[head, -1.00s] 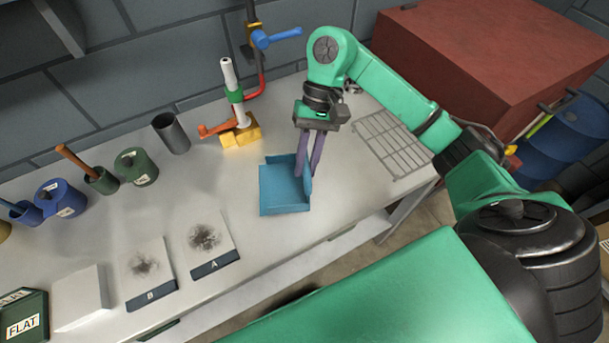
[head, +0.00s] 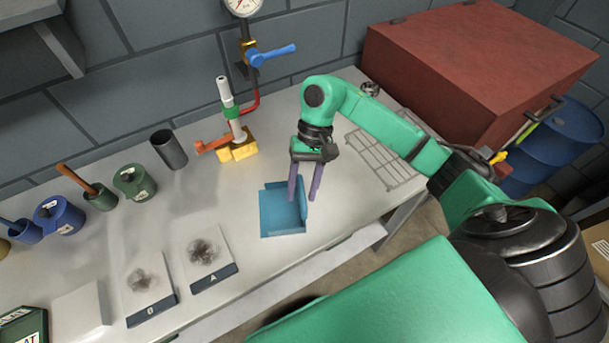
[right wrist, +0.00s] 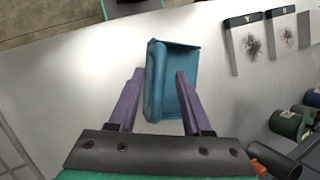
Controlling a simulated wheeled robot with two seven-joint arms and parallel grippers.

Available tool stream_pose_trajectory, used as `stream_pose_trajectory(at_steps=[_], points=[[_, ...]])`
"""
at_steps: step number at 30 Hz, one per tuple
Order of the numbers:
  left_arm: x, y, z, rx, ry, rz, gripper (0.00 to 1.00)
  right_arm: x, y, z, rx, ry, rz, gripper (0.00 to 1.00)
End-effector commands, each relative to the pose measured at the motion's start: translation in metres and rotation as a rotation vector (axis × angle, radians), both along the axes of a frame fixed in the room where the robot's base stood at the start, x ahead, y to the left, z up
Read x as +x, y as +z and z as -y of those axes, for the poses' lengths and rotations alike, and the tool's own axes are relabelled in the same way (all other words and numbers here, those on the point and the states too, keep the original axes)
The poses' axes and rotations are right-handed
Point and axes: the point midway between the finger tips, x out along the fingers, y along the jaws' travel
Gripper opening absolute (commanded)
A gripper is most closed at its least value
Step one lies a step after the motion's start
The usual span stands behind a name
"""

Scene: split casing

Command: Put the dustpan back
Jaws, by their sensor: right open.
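The blue dustpan (head: 279,214) lies on the grey-white workbench (head: 230,195), right of the sample plates. In the right wrist view the dustpan (right wrist: 172,80) is just beyond and partly between the purple fingers. My right gripper (head: 304,198) points down at the dustpan's right, raised edge. The right gripper's fingers (right wrist: 156,88) are spread apart, with the raised edge between them in that view; I cannot tell whether they touch it. My left gripper is not in view.
Plates A (head: 208,256) and B (head: 146,286) with dark smudges lie left of the dustpan. A yellow-based stand (head: 238,150) and dark cup (head: 169,149) are behind. A wire rack (head: 378,158) lies to the right. The bench's front edge is close to the dustpan.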

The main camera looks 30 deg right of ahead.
Motion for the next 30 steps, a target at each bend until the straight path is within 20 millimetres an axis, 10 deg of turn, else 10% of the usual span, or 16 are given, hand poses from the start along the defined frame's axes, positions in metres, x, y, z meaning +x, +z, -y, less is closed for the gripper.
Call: stream_pose_trajectory(at_steps=[15,30], points=[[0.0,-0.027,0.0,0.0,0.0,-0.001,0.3,0.034,0.095,0.038,-0.003,-0.002,0.003,0.49],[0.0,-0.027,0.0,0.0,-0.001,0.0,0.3,0.036,0.102,0.041,0.0,-0.001,0.0,0.49]])
